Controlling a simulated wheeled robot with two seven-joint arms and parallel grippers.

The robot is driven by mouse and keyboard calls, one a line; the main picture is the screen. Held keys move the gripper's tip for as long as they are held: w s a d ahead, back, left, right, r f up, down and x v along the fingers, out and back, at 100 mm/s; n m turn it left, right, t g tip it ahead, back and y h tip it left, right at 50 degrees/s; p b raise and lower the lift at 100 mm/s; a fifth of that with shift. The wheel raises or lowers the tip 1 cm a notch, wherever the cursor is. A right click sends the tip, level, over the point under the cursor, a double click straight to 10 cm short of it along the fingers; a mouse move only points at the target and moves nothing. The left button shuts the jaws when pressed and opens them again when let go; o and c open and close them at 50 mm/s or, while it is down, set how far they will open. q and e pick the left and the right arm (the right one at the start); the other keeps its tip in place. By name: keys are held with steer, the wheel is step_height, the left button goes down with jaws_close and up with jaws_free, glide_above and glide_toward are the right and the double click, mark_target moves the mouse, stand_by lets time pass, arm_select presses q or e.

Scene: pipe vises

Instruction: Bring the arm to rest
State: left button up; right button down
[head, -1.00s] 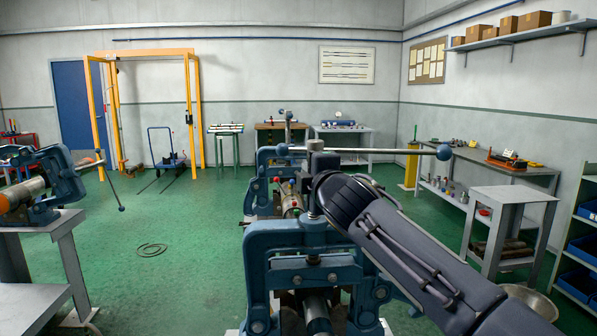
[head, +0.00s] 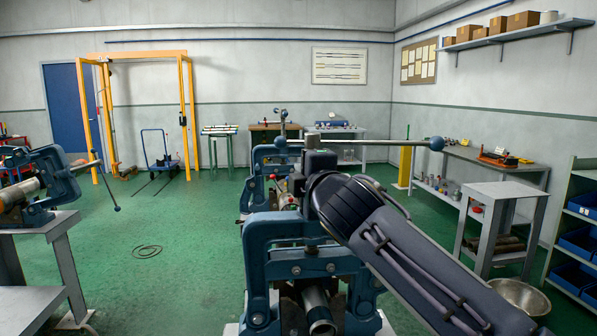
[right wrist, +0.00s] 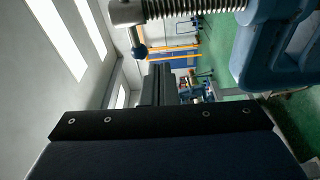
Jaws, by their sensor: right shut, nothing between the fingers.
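My right arm comes in from the lower right in the head view, and its dark wrist (head: 345,205) is beside the screw top of the near blue pipe vise (head: 305,262). In the right wrist view my right gripper (right wrist: 158,78) is shut and empty. The vise's threaded screw (right wrist: 190,8) and blue frame (right wrist: 268,50) are close to it there, apart from the fingers. The vise's handle bar (head: 375,141) runs crosswise with a ball at each end. A metal pipe (head: 318,308) lies in the vise. My left gripper is not in view.
Another blue vise (head: 262,175) stands behind, and a third vise (head: 50,185) is on a bench at the left. A grey stand (head: 500,205) and a shelf with blue bins (head: 578,240) are at the right. Green floor is open at centre left.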

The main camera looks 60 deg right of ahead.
steer(key=v, duration=0.4)
steer(key=shift+w+a+r, duration=0.1)
steer(key=shift+a, duration=0.35)
steer(key=w+a+f+m+g+y+p, duration=0.3)
steer(key=a+f+m+y+p, duration=0.4)
steer(key=a+f, duration=0.7)
steer(key=s+a+f+m+g+y+p, duration=0.1)
steer(key=s+a+f+m+g+y, duration=0.1)
steer(key=a+f, duration=0.4)
steer(key=s+a+f+m+g+y+p, duration=0.1)
steer(key=s+a+f+m+g+y, duration=0.1)
steer(key=s+a+f+y, duration=0.3)
steer(key=a+f+g+y, duration=0.1)
steer(key=a+f, duration=0.1)
steer(key=a, duration=0.2)
steer(key=shift+s+a+m, duration=0.3)
steer(key=shift+s+a, duration=0.05)
steer(key=shift+a, duration=0.05)
